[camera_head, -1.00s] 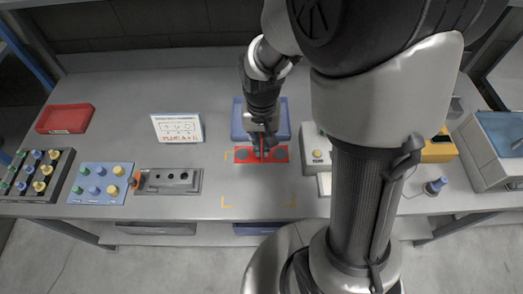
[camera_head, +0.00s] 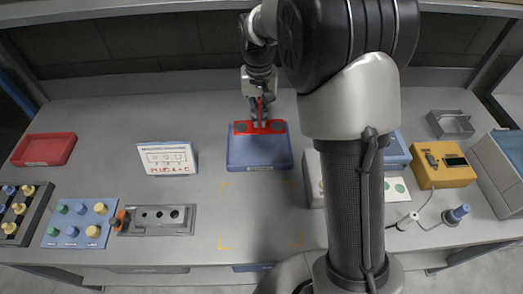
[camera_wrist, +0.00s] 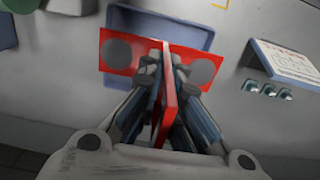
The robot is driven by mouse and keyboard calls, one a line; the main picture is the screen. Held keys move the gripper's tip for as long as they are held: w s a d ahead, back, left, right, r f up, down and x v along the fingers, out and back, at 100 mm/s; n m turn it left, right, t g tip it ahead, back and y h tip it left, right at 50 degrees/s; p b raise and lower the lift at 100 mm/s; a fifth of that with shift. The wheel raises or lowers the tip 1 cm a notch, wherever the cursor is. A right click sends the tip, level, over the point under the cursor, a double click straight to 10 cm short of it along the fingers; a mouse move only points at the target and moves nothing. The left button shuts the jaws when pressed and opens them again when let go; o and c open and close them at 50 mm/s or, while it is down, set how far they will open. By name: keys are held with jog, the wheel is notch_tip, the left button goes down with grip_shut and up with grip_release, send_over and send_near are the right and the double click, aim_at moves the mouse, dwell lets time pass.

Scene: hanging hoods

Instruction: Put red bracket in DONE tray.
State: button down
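The red bracket (camera_head: 246,128) is a flat red plate with two grey round spots and an upright red fin. My gripper (camera_head: 259,118) is shut on the fin; the wrist view shows the fin between the fingers (camera_wrist: 165,80) and the plate (camera_wrist: 118,52) beyond them. The bracket is over the far end of a blue tray (camera_head: 258,158), which also shows behind the plate in the wrist view (camera_wrist: 160,19). I cannot tell whether the plate touches the tray. No readable DONE label shows on this tray.
A red tray (camera_head: 43,150) lies at the far left. A small sign (camera_head: 167,158) stands left of the blue tray. A grey fixture block (camera_head: 158,219) and knob panels are at front left. A yellow device (camera_head: 442,164) is at right. Yellow corner marks bound an empty bench patch in front.

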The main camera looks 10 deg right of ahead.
notch_tip(320, 180, down, 17)
jog(key=b, duration=0.4)
jog(key=shift+f+b, duration=0.2)
jog(key=shift+b, duration=0.2)
jog(key=shift+r, duration=0.1)
jog(key=c, duration=2.3)
grip_release()
jog(key=shift+f, duration=0.25)
jog(key=o, duration=0.5)
jog(key=shift+r, duration=0.1)
